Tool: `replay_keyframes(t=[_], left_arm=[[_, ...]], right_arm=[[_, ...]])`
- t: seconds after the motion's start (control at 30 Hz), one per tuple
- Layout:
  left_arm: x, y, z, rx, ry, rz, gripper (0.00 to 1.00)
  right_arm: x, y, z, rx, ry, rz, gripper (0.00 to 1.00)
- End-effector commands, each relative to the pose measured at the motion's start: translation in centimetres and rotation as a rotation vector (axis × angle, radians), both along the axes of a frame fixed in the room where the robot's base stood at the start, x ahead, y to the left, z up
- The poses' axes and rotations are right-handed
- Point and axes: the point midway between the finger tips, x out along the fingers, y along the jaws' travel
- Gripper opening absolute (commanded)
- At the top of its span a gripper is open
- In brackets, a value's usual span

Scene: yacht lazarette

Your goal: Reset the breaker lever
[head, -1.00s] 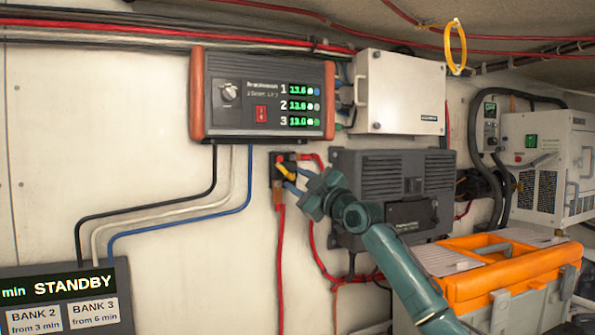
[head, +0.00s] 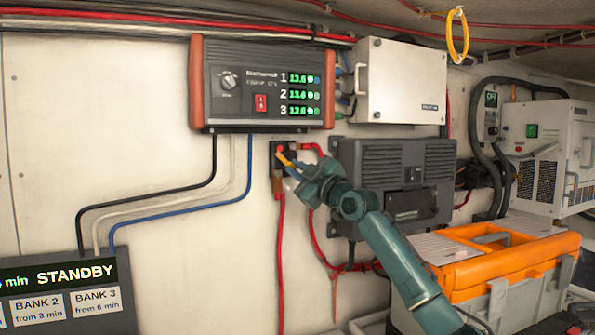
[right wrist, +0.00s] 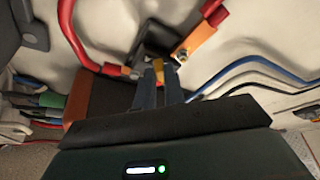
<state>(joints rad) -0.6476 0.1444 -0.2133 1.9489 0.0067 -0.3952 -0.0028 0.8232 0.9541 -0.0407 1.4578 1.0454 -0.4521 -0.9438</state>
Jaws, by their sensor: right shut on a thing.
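The breaker is a small black block (head: 276,153) on the white wall below the charger, with red cables at its side and bottom. Its short yellow lever (head: 284,159) sticks out toward the lower right. My right gripper (head: 291,166) is at the breaker, shut on the yellow lever. In the right wrist view the lever (right wrist: 158,66) shows between the narrow fingertips (right wrist: 159,78), and the dark breaker body (right wrist: 155,50) is just behind it, partly hidden. My left gripper is not in view.
A charger (head: 262,85) with green readouts hangs above the breaker. A black finned unit (head: 400,180) is close to the right. An orange-lidded toolbox (head: 500,255) stands lower right. A STANDBY panel (head: 65,295) is lower left. The wall left of the breaker holds only cables.

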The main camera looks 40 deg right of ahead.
Motion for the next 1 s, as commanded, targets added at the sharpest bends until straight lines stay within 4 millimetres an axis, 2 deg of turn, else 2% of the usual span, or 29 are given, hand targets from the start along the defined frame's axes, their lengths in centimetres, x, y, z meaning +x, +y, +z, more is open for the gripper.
replay_keyframes(t=[0.37, 1.0], left_arm=[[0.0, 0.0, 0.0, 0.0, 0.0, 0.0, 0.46], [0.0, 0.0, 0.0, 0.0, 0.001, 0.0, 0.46]], right_arm=[[-0.2, -0.4, 0.5, -0.093, 0.029, -0.003, 0.0], [-0.4, -1.3, 2.8, -0.572, 0.18, 0.0, 0.0]])
